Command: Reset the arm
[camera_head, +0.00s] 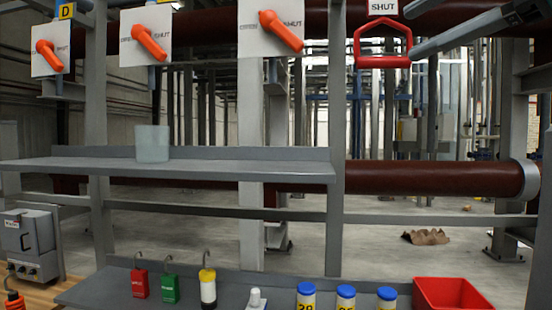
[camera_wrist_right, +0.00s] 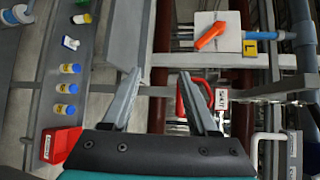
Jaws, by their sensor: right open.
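My right gripper (camera_head: 412,30) comes in at the upper right of the head view. Its two grey fingers are spread, with nothing between them. In the right wrist view the fingers (camera_wrist_right: 161,76) are also apart and empty. A red loop handle (camera_head: 382,62) under a SHUT sign (camera_head: 383,7) is just left of the fingertips in the head view. In the wrist view the red handle (camera_wrist_right: 181,98) shows behind the right-hand finger; I cannot tell whether they touch. I see no left gripper in either view.
Orange levers (camera_head: 150,43) on white plates line the upper frame. A grey shelf (camera_head: 220,171) carries a pale cup (camera_head: 152,143). The lower shelf (camera_head: 235,290) holds padlocks, blue-capped bottles (camera_head: 346,297) and a red bin (camera_head: 451,292). A thick brown pipe (camera_head: 435,178) crosses behind.

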